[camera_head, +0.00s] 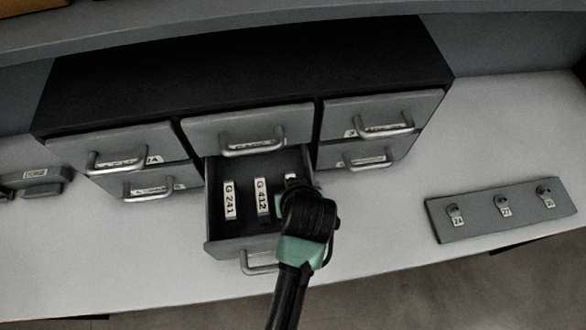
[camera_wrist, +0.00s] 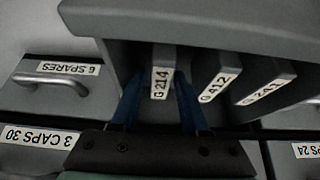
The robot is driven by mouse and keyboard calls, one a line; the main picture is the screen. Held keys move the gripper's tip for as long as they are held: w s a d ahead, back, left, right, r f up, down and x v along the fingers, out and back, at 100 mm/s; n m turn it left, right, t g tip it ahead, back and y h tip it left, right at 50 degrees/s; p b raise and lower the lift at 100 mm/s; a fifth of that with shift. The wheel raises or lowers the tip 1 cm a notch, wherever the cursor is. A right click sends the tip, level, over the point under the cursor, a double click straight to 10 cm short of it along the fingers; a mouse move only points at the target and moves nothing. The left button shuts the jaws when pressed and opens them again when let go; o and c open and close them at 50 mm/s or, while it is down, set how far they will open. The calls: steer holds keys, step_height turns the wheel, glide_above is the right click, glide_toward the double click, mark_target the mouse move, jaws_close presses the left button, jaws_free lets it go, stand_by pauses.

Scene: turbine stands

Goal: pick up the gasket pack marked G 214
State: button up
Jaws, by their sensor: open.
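The gasket pack marked G 214 (camera_wrist: 162,70) stands upright in the open drawer, its white label readable in the wrist view. In the head view only its top end (camera_head: 291,179) shows, the rest hidden by my arm. My gripper (camera_wrist: 159,90) is open, with one blue finger on each side of the G 214 pack; I cannot tell whether they touch it. In the head view my gripper (camera_head: 300,192) is over the right part of the drawer. The packs G 412 (camera_head: 262,197) and G 241 (camera_head: 229,200) stand beside it in a row.
The open drawer (camera_head: 214,245) is the lower middle one of a dark cabinet (camera_head: 250,75); the surrounding drawers with bar handles are shut. A grey plate with several tagged knobs (camera_head: 480,222) lies at right. A grey labelled object (camera_head: 35,176) lies at left.

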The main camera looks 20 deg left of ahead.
steer(key=shift+p+x, duration=0.45)
steer(key=shift+x, duration=1.75)
steer(key=shift+w+a+r, duration=0.15)
steer(key=shift+a, duration=0.05)
jaws_close()
